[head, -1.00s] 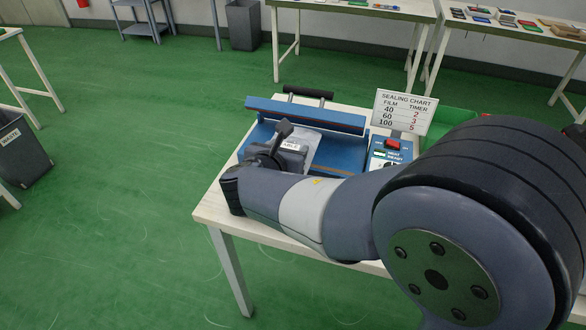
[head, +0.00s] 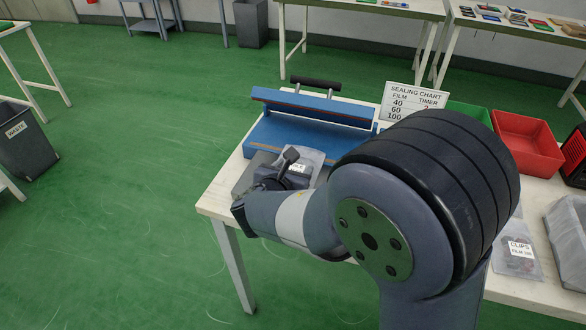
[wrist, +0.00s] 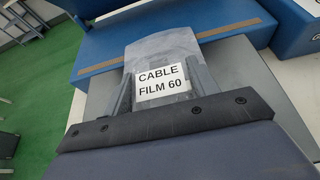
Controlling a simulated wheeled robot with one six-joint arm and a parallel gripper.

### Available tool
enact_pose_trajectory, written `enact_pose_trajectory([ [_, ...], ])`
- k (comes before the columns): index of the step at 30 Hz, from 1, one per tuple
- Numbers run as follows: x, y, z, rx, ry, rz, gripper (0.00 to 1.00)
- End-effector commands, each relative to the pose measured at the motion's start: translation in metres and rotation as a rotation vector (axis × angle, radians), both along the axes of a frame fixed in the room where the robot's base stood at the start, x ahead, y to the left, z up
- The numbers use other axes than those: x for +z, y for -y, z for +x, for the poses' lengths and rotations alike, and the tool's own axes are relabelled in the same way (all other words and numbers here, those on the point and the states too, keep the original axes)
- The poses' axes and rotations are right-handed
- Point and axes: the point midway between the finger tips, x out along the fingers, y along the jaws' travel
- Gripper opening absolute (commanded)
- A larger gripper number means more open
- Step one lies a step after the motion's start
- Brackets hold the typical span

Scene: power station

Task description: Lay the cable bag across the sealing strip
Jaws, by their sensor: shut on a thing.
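The cable bag is a clear film pouch (wrist: 160,48) labelled "CABLE FILM 60" in the wrist view. My gripper (wrist: 162,80) is shut on it, one finger at each side of the label. The bag's far end overlaps the near part of the blue sealer base (wrist: 105,48). In the head view the bag (head: 312,158) is at the sealer's front edge, partly hidden by my wrist. The blue sealer lid (head: 310,107) stands raised, with a black handle.
A sealing chart (head: 400,102) stands right of the sealer, partly behind my arm. A red bin (head: 528,145), a green bin (head: 468,112) and a bag labelled "CLIPS" (head: 518,255) are further right. A waste bin (head: 25,140) stands on the floor at left.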

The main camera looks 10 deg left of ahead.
Motion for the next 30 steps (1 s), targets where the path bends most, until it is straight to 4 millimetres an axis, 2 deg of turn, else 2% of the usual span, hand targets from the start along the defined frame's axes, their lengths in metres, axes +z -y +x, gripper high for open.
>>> enact_pose_trajectory([
  [1,-0.001,0.0,0.0,0.0,0.0,0.0,0.58],
  [8,0.0,0.0,0.0,0.0,0.0,0.0,0.77],
  [19,0.006,0.0,-0.001,0.001,0.0,0.0,0.78],
  [23,0.014,-0.003,-0.023,0.005,0.001,0.001,0.78],
  [30,0.034,-0.007,-0.071,0.006,0.001,0.001,0.78],
])
